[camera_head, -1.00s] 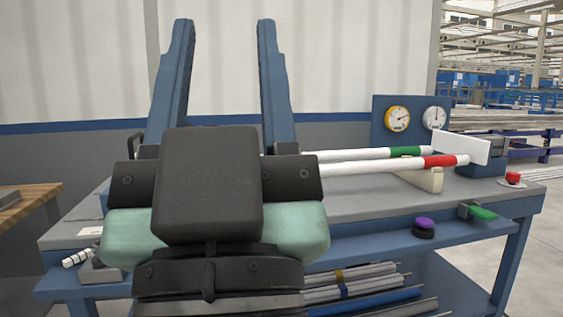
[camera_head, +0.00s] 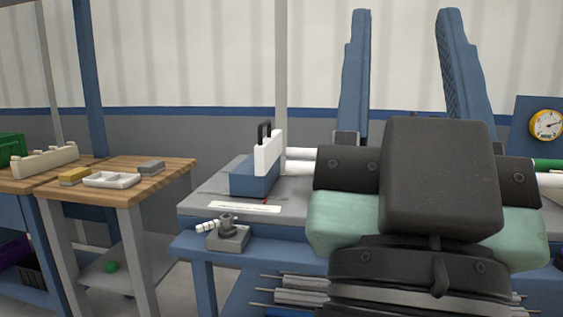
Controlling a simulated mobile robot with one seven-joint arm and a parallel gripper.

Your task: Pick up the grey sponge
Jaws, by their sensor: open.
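A small grey block (camera_head: 151,167), which looks like the grey sponge, lies flat on the wooden table (camera_head: 160,184) at the left. It is near the table's back edge, to the right of a white divided tray (camera_head: 111,180). Nothing touches it. My arm fills the right half of the view, well to the right of that table. I cannot make out my gripper's fingers; they are out of sight.
A yellow block (camera_head: 73,176) lies left of the tray. A cream rack (camera_head: 45,160) and a green crate (camera_head: 11,149) stand further left. The blue workbench (camera_head: 190,246) bears a metal fixture (camera_head: 228,236) and a blue block (camera_head: 252,180). A gap separates it from the wooden table.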

